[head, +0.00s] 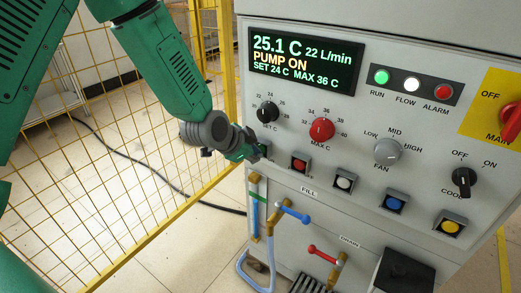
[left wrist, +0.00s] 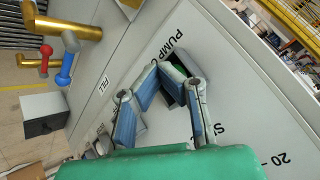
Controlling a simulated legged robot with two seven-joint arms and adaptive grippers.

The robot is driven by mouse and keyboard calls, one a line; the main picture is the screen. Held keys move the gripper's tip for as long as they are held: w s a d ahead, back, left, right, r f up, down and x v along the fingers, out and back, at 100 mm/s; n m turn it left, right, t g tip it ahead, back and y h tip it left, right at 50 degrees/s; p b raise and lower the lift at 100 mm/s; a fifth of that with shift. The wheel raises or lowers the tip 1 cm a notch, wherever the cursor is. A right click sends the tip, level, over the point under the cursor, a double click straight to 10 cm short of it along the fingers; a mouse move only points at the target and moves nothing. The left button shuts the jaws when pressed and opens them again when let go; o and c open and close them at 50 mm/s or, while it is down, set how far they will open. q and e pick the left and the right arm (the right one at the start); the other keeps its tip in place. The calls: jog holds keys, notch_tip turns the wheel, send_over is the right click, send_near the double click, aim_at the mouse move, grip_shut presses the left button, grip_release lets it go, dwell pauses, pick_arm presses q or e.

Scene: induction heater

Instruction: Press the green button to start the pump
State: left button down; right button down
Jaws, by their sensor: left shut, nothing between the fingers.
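The green button (head: 264,149) sits in a dark square housing at the left end of the button row, mostly hidden by my left gripper (head: 246,148) in the head view. The gripper is shut and empty, its tips at the button. In the left wrist view the shut fingertips (left wrist: 162,72) meet at the button housing (left wrist: 179,70), under the PUMP label; I cannot tell if they touch the button. The display (head: 305,60) reads PUMP ON, 25.1 C and 22 L/min. My right gripper is not in view.
Red (head: 300,163), white (head: 345,179), blue (head: 395,201) and yellow (head: 450,224) buttons continue the row. Knobs sit above it. The blue fill valve handle (head: 292,211) and red drain valve handle (head: 322,255) stick out below. A yellow mesh fence (head: 130,215) stands left of the panel.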

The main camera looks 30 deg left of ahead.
pick_arm(q)
jog(key=shift+s+r, duration=0.1)
jog(key=shift+s, duration=0.55)
jog(key=shift+s+a+p, duration=0.2)
jog(key=shift+s+p, duration=0.45)
jog(key=shift+s, duration=1.85)
jog(key=shift+s, duration=0.15)
jog(key=s+p, duration=0.7)
jog(key=s, duration=0.3)
jog(key=shift+s+a, duration=0.35)
jog(key=shift+a, duration=0.1)
